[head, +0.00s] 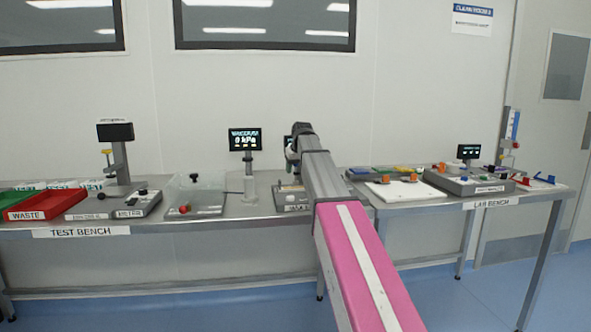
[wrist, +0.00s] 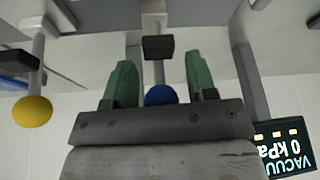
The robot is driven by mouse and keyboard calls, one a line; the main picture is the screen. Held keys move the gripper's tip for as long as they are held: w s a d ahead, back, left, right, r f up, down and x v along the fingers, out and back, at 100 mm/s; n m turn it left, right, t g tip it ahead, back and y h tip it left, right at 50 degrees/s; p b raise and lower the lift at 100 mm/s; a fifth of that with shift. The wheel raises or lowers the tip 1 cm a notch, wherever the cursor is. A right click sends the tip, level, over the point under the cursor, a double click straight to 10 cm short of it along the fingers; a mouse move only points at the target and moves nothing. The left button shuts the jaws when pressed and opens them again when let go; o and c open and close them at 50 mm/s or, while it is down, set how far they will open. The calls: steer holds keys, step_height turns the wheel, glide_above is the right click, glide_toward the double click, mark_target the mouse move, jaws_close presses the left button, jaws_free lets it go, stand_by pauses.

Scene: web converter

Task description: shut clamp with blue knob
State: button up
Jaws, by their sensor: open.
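In the wrist view the blue knob (wrist: 160,95) shows between the two green fingers of my gripper (wrist: 160,75), low near the palm and partly hidden by it. A thin rod runs from the knob to a dark block (wrist: 158,47) beyond the fingers. My gripper is open, with a gap visible on each side of the knob; I cannot tell whether either finger touches it. In the head view my arm covers the clamp area at the middle of the test bench, and the blue knob does not show there.
A yellow knob (wrist: 32,110) hangs on a rod left of my gripper in the wrist view. The vacuum display (wrist: 284,145) is close on the right; it also stands on the bench (head: 245,139). A clear box (head: 195,190) and red waste tray (head: 38,204) sit further left.

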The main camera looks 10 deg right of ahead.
steer(key=shift+c, duration=0.4)
jaws_close()
steer(key=shift+s, duration=0.1)
steer(key=shift+s+f+t, duration=0.1)
steer(key=shift+s+t, duration=0.9)
steer(key=shift+t, duration=0.6)
steer(key=s+t, duration=0.1)
steer(key=t, duration=0.2)
steer(key=shift+s+f, duration=0.2)
steer(key=shift+s+f+t, duration=0.2)
steer(key=shift+s+t, duration=0.05)
steer(key=shift+t, duration=0.65)
